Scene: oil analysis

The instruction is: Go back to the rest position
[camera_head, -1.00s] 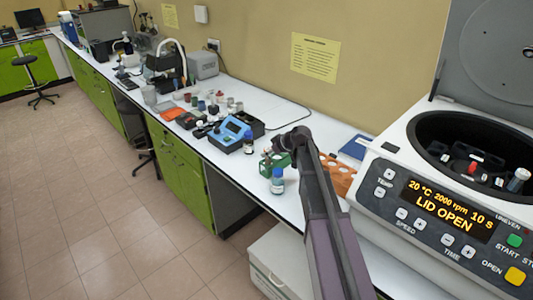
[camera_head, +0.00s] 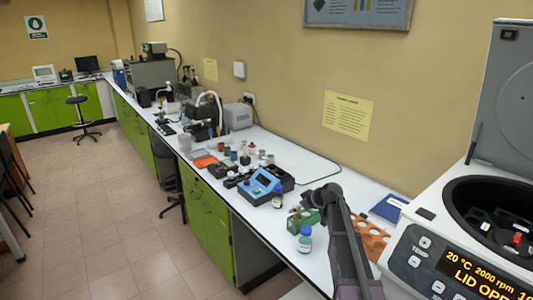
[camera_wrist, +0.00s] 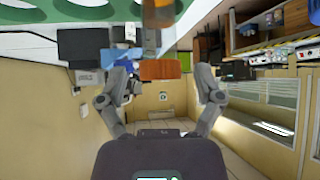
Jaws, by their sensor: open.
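My arm (camera_head: 345,245) reaches up from the bottom of the head view, over the white bench beside the centrifuge. My gripper is not clearly seen there. In the wrist view my gripper (camera_wrist: 161,85) shows two grey fingers spread wide apart with nothing between them. Beyond the fingers are yellowish walls and floor of the room. No rest position is marked in either view.
A green rack (camera_head: 300,221) and a blue-capped bottle (camera_head: 304,241) stand just left of my arm. An orange rack (camera_head: 369,238) is close on its right, partly hidden. The open-lidded centrifuge (camera_head: 425,245) stands at right. Open floor (camera_head: 100,235) lies left of the bench.

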